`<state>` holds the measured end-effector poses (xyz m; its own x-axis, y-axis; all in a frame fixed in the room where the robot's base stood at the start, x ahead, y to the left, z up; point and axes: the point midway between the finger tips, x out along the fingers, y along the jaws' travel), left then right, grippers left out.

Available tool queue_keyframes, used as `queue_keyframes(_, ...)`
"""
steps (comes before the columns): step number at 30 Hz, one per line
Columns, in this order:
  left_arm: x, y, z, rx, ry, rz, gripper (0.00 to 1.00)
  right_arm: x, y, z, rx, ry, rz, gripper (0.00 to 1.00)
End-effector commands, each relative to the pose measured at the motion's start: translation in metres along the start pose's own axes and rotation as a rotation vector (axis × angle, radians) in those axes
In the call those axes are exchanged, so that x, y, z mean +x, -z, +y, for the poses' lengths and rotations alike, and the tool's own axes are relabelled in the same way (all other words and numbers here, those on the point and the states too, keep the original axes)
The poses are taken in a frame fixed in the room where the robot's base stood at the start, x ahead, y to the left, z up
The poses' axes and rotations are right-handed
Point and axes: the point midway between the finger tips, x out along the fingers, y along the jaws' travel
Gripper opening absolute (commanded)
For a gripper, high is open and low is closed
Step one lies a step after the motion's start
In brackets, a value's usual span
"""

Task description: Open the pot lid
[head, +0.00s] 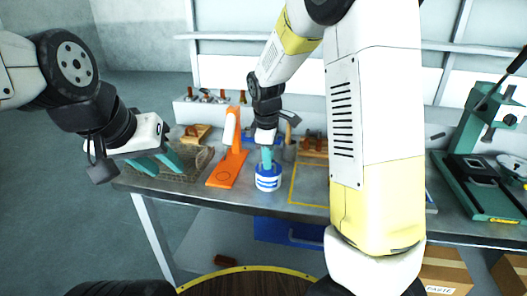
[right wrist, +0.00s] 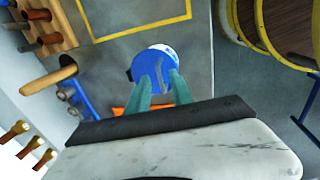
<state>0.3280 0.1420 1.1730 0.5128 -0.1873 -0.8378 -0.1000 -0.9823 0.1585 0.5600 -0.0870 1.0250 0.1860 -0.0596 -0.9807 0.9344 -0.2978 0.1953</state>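The pot is a small blue and white jar (head: 268,183) standing upright near the bench's front edge in the head view. Its round blue lid (right wrist: 151,56) shows in the right wrist view. My right gripper (head: 266,160) points down over the pot, in line with its top. In the right wrist view its green fingers (right wrist: 159,80) are apart, with their tips over the lid. I cannot tell whether they touch it. My left gripper (head: 160,163) is open and empty at the bench's left end, away from the pot.
An orange stand (head: 228,168) is just left of the pot. A mesh piece (head: 195,172) lies beneath my left gripper. A yellow-outlined area (head: 305,190) is to the right. A green press (head: 470,170) stands at the far right. Tools line the back.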

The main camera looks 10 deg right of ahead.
Motion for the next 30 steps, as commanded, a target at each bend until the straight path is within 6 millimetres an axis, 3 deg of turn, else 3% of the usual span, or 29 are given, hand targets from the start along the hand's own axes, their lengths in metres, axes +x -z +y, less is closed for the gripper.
queue_keyframes(1,0.0000,0.0000,0.0000,0.000,0.000,0.000,0.36,-0.0001,0.0001,0.0000,0.000,0.000,0.000,0.15)
queue_keyframes(3,0.0000,0.0000,0.0000,0.000,0.000,0.000,0.36,-0.0002,0.0001,0.0000,0.000,0.000,0.000,0.01)
queue_keyframes(4,0.0000,0.0000,0.0000,0.000,0.000,0.000,0.36,-0.0002,0.0001,0.0000,0.000,0.000,0.000,0.00)
queue_keyframes(30,0.0000,0.0000,0.0000,0.000,0.000,0.000,0.36,-0.0005,0.0002,0.0000,0.000,0.000,0.001,0.00)
